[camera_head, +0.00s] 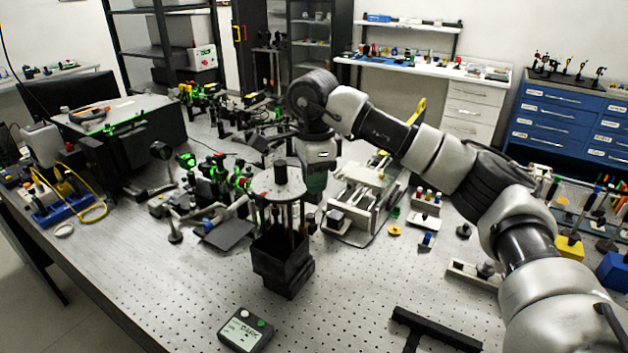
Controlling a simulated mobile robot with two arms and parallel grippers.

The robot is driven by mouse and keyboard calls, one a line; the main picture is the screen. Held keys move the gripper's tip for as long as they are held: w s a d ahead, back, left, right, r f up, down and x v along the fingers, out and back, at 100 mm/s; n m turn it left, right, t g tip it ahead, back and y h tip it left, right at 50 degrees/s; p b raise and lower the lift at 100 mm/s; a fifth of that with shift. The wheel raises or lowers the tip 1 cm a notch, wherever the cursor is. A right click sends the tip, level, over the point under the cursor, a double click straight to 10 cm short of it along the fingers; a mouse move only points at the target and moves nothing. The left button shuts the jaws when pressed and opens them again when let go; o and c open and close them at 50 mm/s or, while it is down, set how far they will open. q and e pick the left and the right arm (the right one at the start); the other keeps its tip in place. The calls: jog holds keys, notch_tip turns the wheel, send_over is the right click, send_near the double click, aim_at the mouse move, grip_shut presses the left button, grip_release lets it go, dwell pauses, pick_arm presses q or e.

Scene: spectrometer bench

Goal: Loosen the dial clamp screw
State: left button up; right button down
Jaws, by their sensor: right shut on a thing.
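An upright instrument with a round grey plate (290,188) and a black cylinder (281,171) on top stands mid-bench on a dark square base (283,268). Thin posts run between the plate and the base. My right gripper (314,196) points down at the right edge of this plate, close behind it. Its jaws are shut on a small part there, most likely the dial clamp screw. The screw and the fingertips are too small and too covered to make out. My left gripper is not in view.
A handheld meter (245,330) lies at the front. A black T-shaped bar (435,330) lies front right. Optical mounts crowd the left and back. A white slide stage (360,196) stands just right of my gripper.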

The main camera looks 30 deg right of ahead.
jog(key=shift+r+n, duration=0.15)
jog(key=shift+n, duration=0.45)
jog(key=c, duration=1.1)
grip_release()
notch_tip(320, 180, up, 11)
jog(key=shift+f+b, duration=0.15)
jog(key=shift+b, duration=0.15)
jog(key=shift+f, duration=0.1)
